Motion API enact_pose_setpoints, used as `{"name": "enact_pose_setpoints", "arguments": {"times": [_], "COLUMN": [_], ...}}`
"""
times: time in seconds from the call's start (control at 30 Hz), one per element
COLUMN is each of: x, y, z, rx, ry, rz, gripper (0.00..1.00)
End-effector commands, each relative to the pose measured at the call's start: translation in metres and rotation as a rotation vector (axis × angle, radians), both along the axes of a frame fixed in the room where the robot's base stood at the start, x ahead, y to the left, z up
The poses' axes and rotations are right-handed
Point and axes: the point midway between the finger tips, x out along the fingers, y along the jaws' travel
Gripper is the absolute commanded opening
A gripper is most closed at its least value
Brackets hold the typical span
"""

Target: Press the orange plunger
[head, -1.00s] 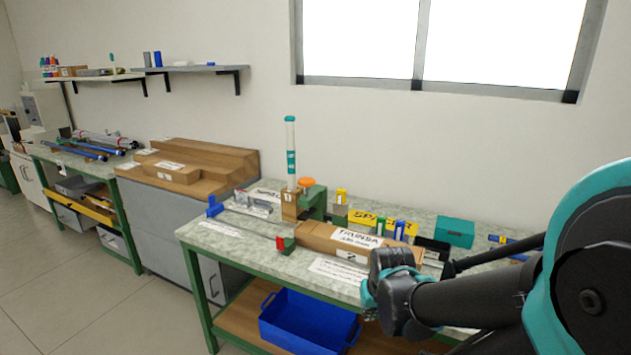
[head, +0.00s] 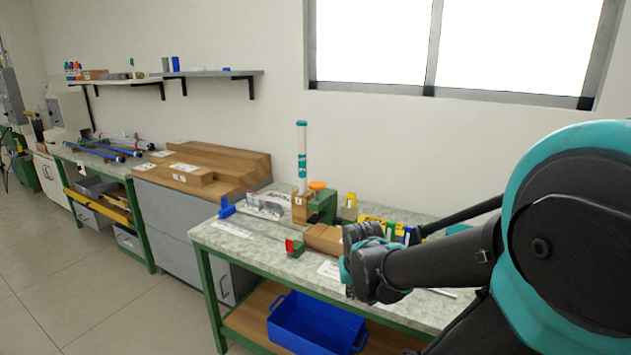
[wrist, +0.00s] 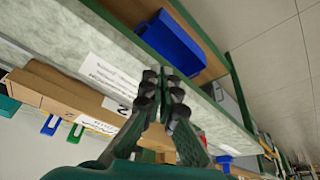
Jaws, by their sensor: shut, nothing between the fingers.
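The orange plunger (head: 317,185) is a small orange cap on top of a green fixture (head: 322,207) on the bench, beside a wooden block with an upright clear tube (head: 302,155) with teal bands. My gripper (wrist: 166,76) is shut and empty in the wrist view, its dark fingers together over the bench edge. In the head view the end of my arm is in front of the cardboard box, right of and nearer than the plunger; its fingers are not clear there. I cannot make out the plunger in the wrist view.
A long cardboard box (head: 323,238) lies on the bench (head: 225,236), partly hidden by my arm. A red and green block (head: 294,248) sits near the front edge. A blue bin (head: 312,325) is on the lower shelf. Blue and green clips (wrist: 62,128) show in the wrist view.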

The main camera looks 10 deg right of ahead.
Motion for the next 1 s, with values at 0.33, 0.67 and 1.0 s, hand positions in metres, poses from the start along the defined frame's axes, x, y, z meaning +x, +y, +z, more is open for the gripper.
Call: {"name": "enact_pose_setpoints", "arguments": {"times": [0.33,0.67,1.0], "x": [0.166,0.264,0.282], "y": [0.028,0.084,0.099], "z": [0.151,0.279,0.310], "rx": [-0.107,-0.126,-0.119], "ry": [-0.131,-0.336,-0.399], "rz": [-0.286,-0.490,-0.540], "gripper": [0.00,0.00,0.00]}}
